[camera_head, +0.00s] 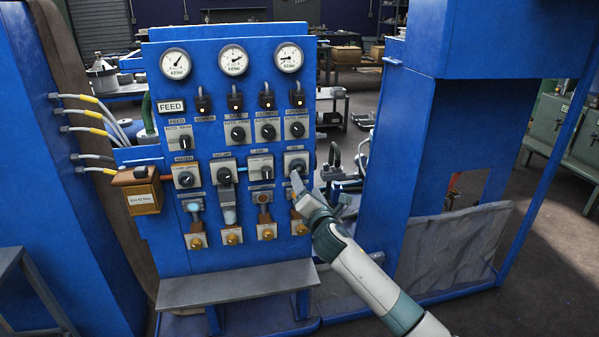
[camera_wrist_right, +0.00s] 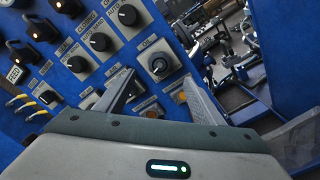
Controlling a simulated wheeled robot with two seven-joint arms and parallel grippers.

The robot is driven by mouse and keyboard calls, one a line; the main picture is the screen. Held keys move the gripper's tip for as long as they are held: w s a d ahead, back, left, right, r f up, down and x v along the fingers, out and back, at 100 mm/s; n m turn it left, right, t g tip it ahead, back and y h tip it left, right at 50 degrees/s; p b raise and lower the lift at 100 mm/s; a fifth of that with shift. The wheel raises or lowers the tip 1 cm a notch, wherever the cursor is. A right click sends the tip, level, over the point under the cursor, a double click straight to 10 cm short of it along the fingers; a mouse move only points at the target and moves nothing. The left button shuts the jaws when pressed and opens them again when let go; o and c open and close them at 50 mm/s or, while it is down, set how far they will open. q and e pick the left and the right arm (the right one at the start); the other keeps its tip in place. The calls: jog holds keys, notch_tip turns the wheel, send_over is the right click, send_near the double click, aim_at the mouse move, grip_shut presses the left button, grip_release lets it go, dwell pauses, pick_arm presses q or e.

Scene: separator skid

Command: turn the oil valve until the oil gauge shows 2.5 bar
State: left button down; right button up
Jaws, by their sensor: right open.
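The oil valve is a dark round knob (camera_head: 296,165) on a light plate at the right end of the lower knob row. In the right wrist view the knob (camera_wrist_right: 159,66), labelled OIL, lies ahead between the fingertips. My right gripper (camera_head: 318,190) is open, just below and right of the knob; it also shows in the wrist view (camera_wrist_right: 158,80). I cannot tell whether a finger touches the knob. Three round gauges top the panel; the right one (camera_head: 288,58) has its needle pointing left. Their names and exact readings are too small to read. My left gripper is out of view.
The blue panel (camera_head: 150,225) carries other knobs, padlock-like parts (camera_head: 235,102) and brass fittings (camera_head: 264,233) below. A grey shelf (camera_head: 235,285) juts out at its foot. A blue column (camera_head: 395,160) stands to the right, with a gap between it and the panel.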

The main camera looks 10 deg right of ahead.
aim_at(298, 169)
jog(key=shift+w, duration=4.7)
jog(key=c, duration=1)
